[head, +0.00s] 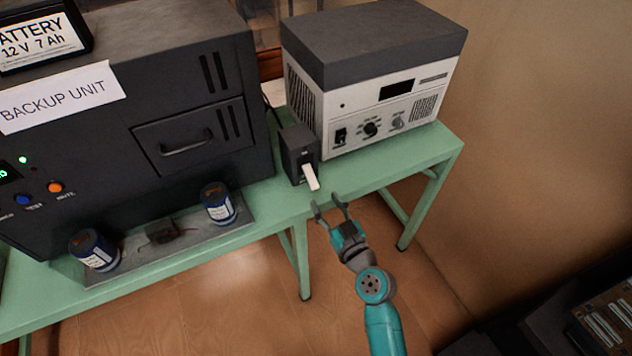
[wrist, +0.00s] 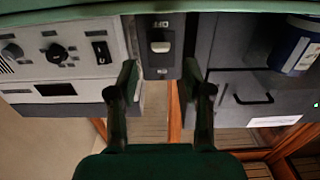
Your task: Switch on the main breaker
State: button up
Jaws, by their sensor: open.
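The breaker is a small dark upright box (head: 291,156) on the green bench, between the backup unit and the white-fronted unit. Its pale lever (head: 311,177) juts out from the front and slopes downward in the head view. My gripper (head: 326,203) is open and empty, in front of and slightly below the lever, apart from it. In the wrist view, which is upside down, the lever (wrist: 160,46) lies between the lines of the two fingers (wrist: 160,80), beyond their tips.
The white-fronted unit (head: 365,115) with knobs stands right of the breaker. The large black backup unit (head: 100,150) stands left. A tray (head: 180,238) with two cans (head: 219,204) sits on the green bench (head: 375,172). Open floor lies in front.

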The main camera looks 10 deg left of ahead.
aim_at(315, 186)
jog(key=x, duration=0.7)
jog(key=shift+w+a, duration=0.15)
grip_shut()
